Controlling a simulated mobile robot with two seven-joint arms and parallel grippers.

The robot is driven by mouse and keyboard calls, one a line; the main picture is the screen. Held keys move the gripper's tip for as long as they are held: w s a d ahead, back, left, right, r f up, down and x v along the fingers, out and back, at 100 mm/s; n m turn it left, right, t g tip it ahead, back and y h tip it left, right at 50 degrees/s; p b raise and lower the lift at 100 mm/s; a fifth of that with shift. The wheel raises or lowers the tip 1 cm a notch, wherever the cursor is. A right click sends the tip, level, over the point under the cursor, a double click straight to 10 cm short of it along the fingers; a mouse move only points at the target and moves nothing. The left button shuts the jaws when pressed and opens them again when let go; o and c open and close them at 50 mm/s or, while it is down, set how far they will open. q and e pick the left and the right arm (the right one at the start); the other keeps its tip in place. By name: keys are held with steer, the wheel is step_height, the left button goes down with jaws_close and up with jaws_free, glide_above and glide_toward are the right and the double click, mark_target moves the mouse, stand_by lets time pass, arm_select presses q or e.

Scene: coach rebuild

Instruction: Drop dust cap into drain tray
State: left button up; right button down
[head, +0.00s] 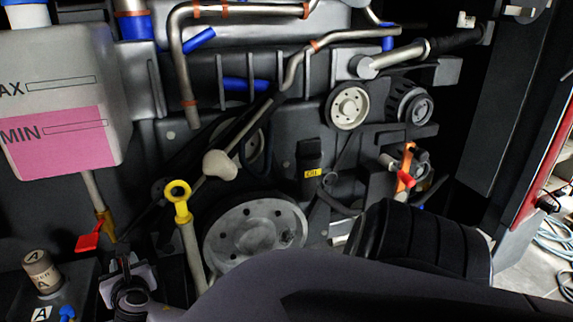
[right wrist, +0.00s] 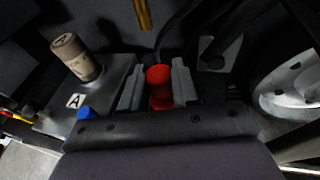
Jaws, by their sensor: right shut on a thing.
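In the right wrist view, my right gripper (right wrist: 158,82) is shut on a red cap-like piece (right wrist: 159,76), which I take for the dust cap. It sits between the two grey fingers, and its lower part is in shadow. In the head view, the right gripper (head: 125,272) is at the lower left, below a red lever (head: 88,240) and left of the yellow ring handle (head: 178,190). The cap cannot be made out there. I cannot identify a drain tray in either view. My left gripper is not in view.
A grey block (right wrist: 108,92) carrying a canister (right wrist: 75,57) marked A and a blue knob (right wrist: 86,112) stands close beside the right gripper. A coolant tank (head: 60,100) hangs above. A large pulley wheel (head: 253,235) and pipes are to the right in the head view.

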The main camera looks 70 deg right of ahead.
steer(key=shift+f, duration=0.45)
step_height(320, 180, down, 4)
steer(key=b, duration=0.3)
steer(key=shift+f+b, duration=0.35)
steer(key=shift+b, duration=0.5)
steer(key=c, duration=0.8)
jaws_free()
steer(key=shift+o, duration=0.2)
steer(key=shift+s+a, duration=0.1)
steer(key=v, duration=0.7)
steer(key=shift+p, duration=0.45)
